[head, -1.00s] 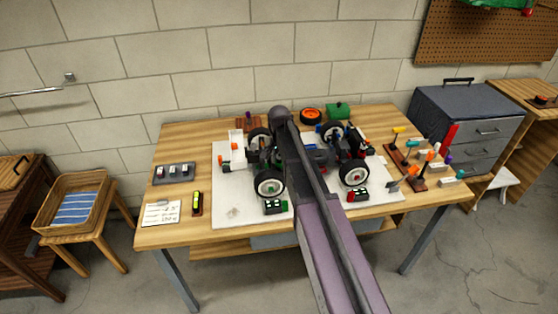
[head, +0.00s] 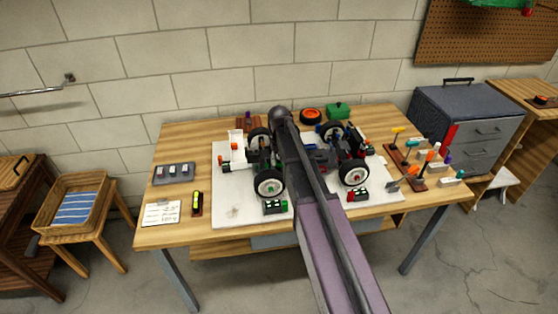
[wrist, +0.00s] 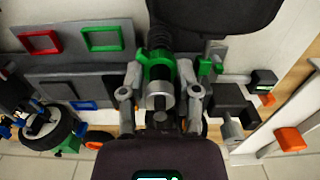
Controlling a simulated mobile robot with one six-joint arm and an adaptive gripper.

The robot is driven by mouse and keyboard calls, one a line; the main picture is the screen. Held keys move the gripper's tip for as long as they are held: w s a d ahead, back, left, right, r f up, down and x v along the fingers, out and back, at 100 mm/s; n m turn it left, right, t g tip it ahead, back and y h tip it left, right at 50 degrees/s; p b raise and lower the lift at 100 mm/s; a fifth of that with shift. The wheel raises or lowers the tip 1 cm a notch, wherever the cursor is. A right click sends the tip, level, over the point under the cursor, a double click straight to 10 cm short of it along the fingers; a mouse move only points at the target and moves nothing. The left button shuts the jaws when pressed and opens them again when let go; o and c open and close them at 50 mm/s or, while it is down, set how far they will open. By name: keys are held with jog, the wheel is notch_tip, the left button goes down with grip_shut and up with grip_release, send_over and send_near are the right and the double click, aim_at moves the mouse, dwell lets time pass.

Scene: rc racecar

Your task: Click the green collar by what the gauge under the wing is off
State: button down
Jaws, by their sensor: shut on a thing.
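The green collar (wrist: 157,68) sits below a dark ribbed spring (wrist: 158,38) on the damper, with a silver cylinder beneath it, in the wrist view. My gripper (wrist: 160,86) has one finger on each side and is shut on the collar. In the head view my arm hides the gripper and the collar over the middle of the car. The white wing (head: 237,150) is at the car's left end. A small dark box with a greenish display (wrist: 263,78), perhaps the gauge, shows at the right of the wrist view; its reading is too small to make out.
The car stands on a white board (head: 235,210) on the wooden table (head: 180,140). Small dark boxes (head: 275,206) (head: 358,195) lie at its front. A paper note (head: 161,212) and a yellow level (head: 197,203) lie left; a tool rack (head: 405,170) stands right.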

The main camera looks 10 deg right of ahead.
dwell(0.4)
jog(key=shift+c, duration=1.6)
grip_release()
jog(key=shift+m, duration=0.4)
jog(key=m, duration=0.3)
jog(key=shift+m, duration=0.3)
jog(key=m, duration=0.5)
notch_tip(320, 180, up, 14)
jog(key=p, duration=1.4)
jog(key=s+f+n+b, duration=0.4)
jog(key=s, duration=0.7)
jog(key=s+f+n+b, duration=0.3)
jog(key=s+n, duration=0.2)
jog(key=s, duration=0.7)
jog(key=shift+f+b, duration=0.4)
